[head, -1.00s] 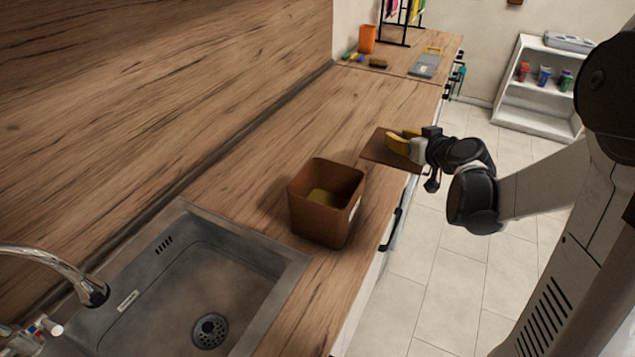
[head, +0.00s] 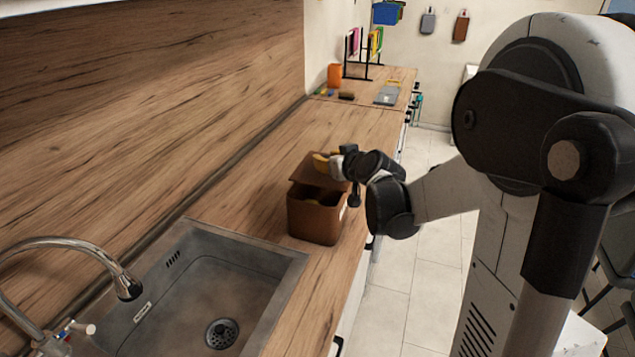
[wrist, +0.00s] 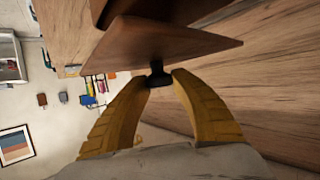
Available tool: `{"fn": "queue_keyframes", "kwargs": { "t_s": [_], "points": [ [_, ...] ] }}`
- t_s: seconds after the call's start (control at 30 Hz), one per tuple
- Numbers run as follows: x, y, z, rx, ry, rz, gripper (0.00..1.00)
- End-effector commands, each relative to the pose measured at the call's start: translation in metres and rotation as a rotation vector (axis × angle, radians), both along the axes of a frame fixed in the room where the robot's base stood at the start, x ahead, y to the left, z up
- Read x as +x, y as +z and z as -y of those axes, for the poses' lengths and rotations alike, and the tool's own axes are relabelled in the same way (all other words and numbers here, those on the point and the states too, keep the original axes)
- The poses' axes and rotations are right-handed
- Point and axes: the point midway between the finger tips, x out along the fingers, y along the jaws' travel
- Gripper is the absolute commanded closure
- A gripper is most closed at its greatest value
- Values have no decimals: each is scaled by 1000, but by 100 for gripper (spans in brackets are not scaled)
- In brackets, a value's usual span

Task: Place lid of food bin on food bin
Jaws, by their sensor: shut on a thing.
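The food bin (head: 315,222) is a brown, open-topped square box standing on the wooden counter, right of the sink. My gripper (head: 322,163) is shut on the lid (head: 312,173), a flat brown square plate. The lid is tilted and sits above the back part of the bin's opening; the front of the opening is uncovered. Whether the lid touches the rim cannot be told. In the wrist view, the yellow fingers of my gripper (wrist: 160,80) pinch a small dark knob on the lid (wrist: 165,45). The bin (wrist: 155,10) shows partly behind the lid there.
The sink (head: 200,290) with its faucet (head: 85,258) lies left of the bin. The wooden splashback (head: 140,100) runs along the counter's left side.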

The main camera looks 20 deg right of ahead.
Motion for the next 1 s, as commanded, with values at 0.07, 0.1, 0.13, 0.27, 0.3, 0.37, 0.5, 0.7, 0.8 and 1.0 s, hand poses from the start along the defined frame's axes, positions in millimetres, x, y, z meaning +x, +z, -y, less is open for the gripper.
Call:
{"fn": "queue_keyframes", "kwargs": {
  "t_s": [0.07, 0.1, 0.13, 0.27, 0.3, 0.37, 0.5, 0.7, 0.8, 1.0],
  "points": [
    [6, -9, -12, 0, 2, 0, 100],
    [8, -11, -15, -1, 1, 0, 100],
    [9, -12, -16, 0, 0, 0, 100],
    [10, -18, -20, 1, 0, 0, 100],
    [11, -22, -19, 1, -1, 0, 100],
    [11, -31, -19, 1, -1, 0, 100],
    [11, -53, -19, 1, -1, 0, 100],
    [10, -53, -19, 1, -1, 0, 100],
    [10, -54, -19, 1, -1, 0, 100],
    [10, -55, -19, 1, -1, 0, 51]
  ]
}}
